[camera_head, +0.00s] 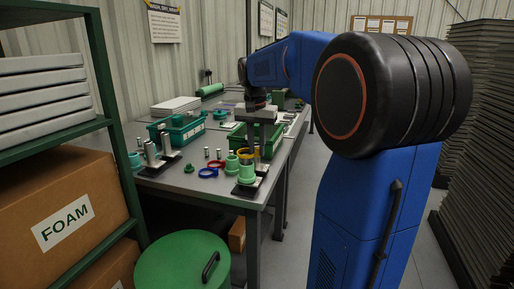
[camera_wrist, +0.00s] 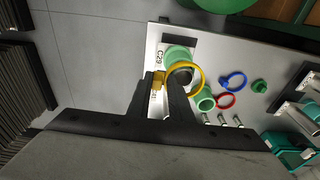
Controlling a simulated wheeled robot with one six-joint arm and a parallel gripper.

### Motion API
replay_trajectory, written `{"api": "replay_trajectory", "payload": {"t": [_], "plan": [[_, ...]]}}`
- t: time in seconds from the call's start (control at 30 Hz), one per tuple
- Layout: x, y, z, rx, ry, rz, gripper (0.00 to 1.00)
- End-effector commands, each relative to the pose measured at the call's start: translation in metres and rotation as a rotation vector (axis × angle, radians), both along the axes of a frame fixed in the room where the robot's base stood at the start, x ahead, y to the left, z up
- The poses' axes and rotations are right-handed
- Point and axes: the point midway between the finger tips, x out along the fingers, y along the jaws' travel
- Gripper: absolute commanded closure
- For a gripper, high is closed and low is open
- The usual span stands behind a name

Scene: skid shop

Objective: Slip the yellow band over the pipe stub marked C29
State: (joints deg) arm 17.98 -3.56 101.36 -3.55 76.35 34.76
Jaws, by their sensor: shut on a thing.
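My gripper (camera_wrist: 160,84) is shut on the tab of the yellow band (camera_wrist: 203,76), whose ring sticks out beside the fingers. The head view also shows the band (camera_head: 241,152), held above the table near its front corner. A green pipe stub (camera_wrist: 176,51) stands by a white label reading C29 (camera_wrist: 160,57). In the head view this stub (camera_head: 246,174) is just below the band. In the wrist view the ring overlaps the stub's lower side and looks off-centre from it. I see no sign that it is around the stub; part of the stub is hidden behind the ring.
Another green stub (camera_wrist: 204,101), a blue ring (camera_wrist: 235,78) and a red ring (camera_wrist: 226,100) lie close by. Small metal pegs and a green knob (camera_head: 189,168) stand to the left. A teal bin (camera_head: 177,133) and upright metal cylinders (camera_head: 151,152) stand farther left.

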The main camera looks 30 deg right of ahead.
Motion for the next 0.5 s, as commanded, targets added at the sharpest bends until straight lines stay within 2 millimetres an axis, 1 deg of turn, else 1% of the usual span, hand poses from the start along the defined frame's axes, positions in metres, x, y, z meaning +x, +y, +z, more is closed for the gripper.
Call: {"api": "replay_trajectory", "payload": {"t": [0.5], "plan": [[0.0001, 0.0000, -0.0092, 0.000, 0.000, 0.000, 1.00]]}}
